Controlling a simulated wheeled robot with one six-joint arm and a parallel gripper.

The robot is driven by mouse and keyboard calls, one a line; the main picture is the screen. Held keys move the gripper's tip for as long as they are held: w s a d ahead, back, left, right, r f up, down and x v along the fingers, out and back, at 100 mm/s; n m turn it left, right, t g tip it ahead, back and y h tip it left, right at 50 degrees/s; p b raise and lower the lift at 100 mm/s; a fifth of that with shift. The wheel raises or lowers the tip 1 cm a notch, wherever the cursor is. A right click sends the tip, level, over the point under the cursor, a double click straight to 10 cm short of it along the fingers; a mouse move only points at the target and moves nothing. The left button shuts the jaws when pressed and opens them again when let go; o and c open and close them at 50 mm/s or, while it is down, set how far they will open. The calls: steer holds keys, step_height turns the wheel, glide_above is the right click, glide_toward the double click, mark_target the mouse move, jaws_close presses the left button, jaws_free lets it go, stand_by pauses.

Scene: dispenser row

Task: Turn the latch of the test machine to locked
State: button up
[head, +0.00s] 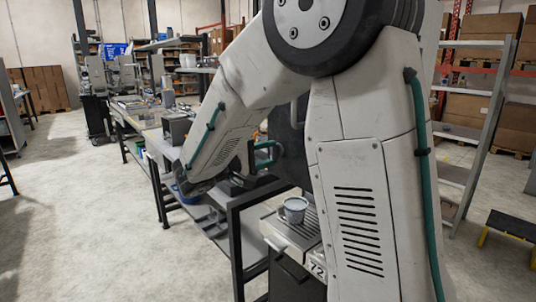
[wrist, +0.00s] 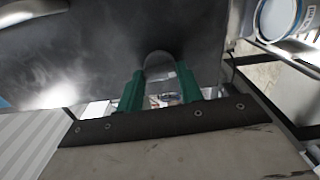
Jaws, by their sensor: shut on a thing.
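In the wrist view, the dark grey face of a machine (wrist: 100,45), which I take to be the test machine, fills much of the upper picture. A grey round-ended piece, which looks like the latch (wrist: 160,66), stands out between the two green fingers of my gripper (wrist: 160,86). The fingers are shut on it, one on each side. Which way the latch is turned, and any lock marking, cannot be told. In the head view, my arm hides the gripper and latch; part of a dark machine body (head: 290,150) shows behind it.
A long workbench (head: 150,132) runs back left. Open floor (head: 75,220) lies left.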

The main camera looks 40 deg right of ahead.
steer(key=n, duration=0.4)
steer(key=shift+n, duration=0.4)
steer(key=n, duration=0.9)
steer(key=shift+n, duration=1.8)
steer(key=shift+w+a+r, duration=0.1)
steer(key=o, duration=1)
